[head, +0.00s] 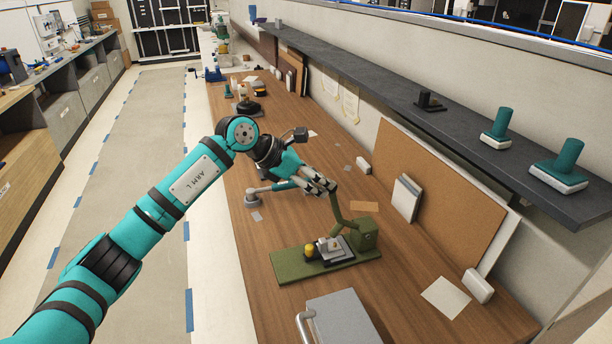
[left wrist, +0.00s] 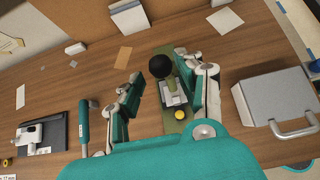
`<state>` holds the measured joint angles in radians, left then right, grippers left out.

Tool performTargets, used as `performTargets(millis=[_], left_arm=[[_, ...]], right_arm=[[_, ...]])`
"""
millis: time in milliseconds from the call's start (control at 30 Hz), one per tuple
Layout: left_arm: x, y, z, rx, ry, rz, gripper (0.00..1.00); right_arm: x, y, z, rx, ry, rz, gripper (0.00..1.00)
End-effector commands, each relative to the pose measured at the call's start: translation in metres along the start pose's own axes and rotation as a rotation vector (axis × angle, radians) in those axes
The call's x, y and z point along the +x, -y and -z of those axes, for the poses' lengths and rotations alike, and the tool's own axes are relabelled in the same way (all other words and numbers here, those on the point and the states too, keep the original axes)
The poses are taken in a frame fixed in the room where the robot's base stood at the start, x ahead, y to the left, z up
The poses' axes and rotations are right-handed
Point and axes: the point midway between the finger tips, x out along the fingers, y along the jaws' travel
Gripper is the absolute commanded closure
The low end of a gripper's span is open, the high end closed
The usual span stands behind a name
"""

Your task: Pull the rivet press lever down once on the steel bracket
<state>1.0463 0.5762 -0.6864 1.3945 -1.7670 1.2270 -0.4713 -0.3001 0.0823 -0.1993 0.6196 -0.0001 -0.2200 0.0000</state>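The olive-green rivet press (head: 368,236) stands on a long green base (head: 290,268) on the wooden bench. Its green lever (head: 338,212) slants up to a black knob (left wrist: 160,66), seen in the left wrist view; the gripper hides the knob in the head view. The grey steel bracket (head: 331,245) sits on a dark plate on the base, beside a yellow knob (head: 309,250). My left gripper (head: 326,186) is above the press at the lever's upper end. In the left wrist view its fingers (left wrist: 170,76) are apart, with the knob between them; contact cannot be told. My right gripper is not in view.
A grey case with a handle (head: 345,318) stands in front of the press. A teal-handled tool (head: 272,188) lies behind it, left of my gripper. White blocks, a propped corkboard (head: 425,180) and a dark shelf (head: 460,130) line the wall side.

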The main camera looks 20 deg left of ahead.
Motion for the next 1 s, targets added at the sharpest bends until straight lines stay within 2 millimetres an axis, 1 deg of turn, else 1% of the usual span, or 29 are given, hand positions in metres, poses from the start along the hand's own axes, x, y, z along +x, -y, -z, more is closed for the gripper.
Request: performTargets(millis=[33, 100, 200, 433, 567, 1000], left_arm=[[0.010, 0.001, 0.001, -0.001, 0.001, 0.003, 0.62], [0.020, 0.001, 0.001, -0.001, 0.001, 0.003, 0.62], [0.032, 0.000, 0.000, -0.002, 0.001, 0.001, 0.64], [0.029, 0.000, 0.000, -0.001, 0.001, 0.000, 0.94], [0.029, 0.000, 0.003, -0.001, 0.002, -0.001, 0.95], [0.026, 0.000, 0.057, -0.002, -0.003, -0.001, 0.95]], right_arm=[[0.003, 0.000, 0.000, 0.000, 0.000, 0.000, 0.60], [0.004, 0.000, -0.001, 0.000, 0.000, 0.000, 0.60], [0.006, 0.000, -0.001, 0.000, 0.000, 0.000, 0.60], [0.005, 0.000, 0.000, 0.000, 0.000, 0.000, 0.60], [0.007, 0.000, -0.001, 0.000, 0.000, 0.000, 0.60], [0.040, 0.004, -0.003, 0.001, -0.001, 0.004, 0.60]])
